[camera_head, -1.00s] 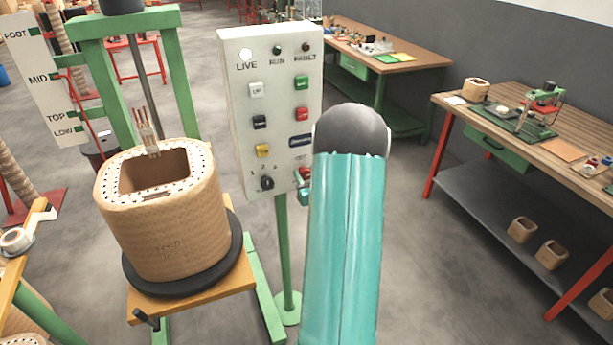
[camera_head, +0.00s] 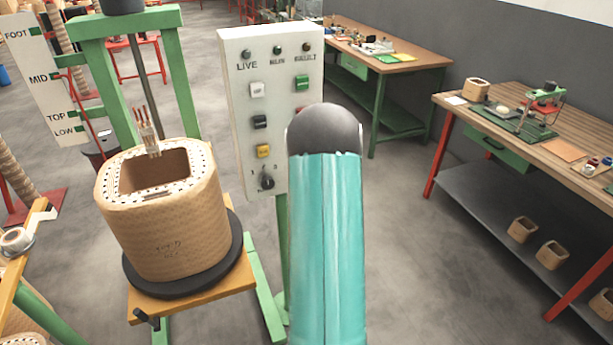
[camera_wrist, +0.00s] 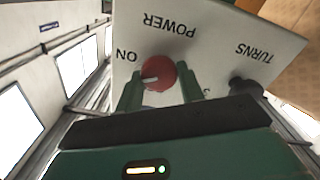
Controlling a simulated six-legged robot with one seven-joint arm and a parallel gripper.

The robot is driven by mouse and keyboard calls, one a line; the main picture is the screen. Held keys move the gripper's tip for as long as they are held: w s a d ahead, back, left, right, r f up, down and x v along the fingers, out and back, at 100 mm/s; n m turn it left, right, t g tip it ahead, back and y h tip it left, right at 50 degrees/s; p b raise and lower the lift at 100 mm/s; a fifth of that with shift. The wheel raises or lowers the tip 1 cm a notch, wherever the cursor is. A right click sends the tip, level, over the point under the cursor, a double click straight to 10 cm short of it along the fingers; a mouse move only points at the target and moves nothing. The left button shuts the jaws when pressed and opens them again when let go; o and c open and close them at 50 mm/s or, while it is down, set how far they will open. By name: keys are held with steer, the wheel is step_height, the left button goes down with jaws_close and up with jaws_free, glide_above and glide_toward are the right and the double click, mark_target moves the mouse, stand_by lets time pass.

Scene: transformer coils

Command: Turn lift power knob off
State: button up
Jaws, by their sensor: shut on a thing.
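The red power knob (camera_wrist: 158,72) sits on the white control panel (camera_wrist: 215,32), under the word POWER, which appears upside down in the wrist view. Its pale pointer mark faces the left of that view. The word ON shows to the left of the knob. My gripper (camera_wrist: 160,88) has its green fingers on both sides of the knob and is shut on it. In the head view my teal arm hides the knob and gripper. The panel (camera_head: 240,110) stands on a green post there, and its LIVE lamp (camera_head: 246,58) is dark.
A dark turns knob (camera_wrist: 245,88) is beside my gripper in the wrist view. A wound coil (camera_head: 165,230) stands on a round black plate left of the panel. Workbenches (camera_head: 560,140) stand to the right, with open floor between.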

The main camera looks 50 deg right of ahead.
steer(key=n, duration=1.2)
steer(key=shift+a+f, duration=0.1)
steer(key=shift+f, duration=0.1)
steer(key=shift+n, duration=0.3)
steer(key=o, duration=1)
steer(key=v, duration=1.3)
steer(key=shift+s+a, duration=0.15)
steer(key=shift+s, duration=0.15)
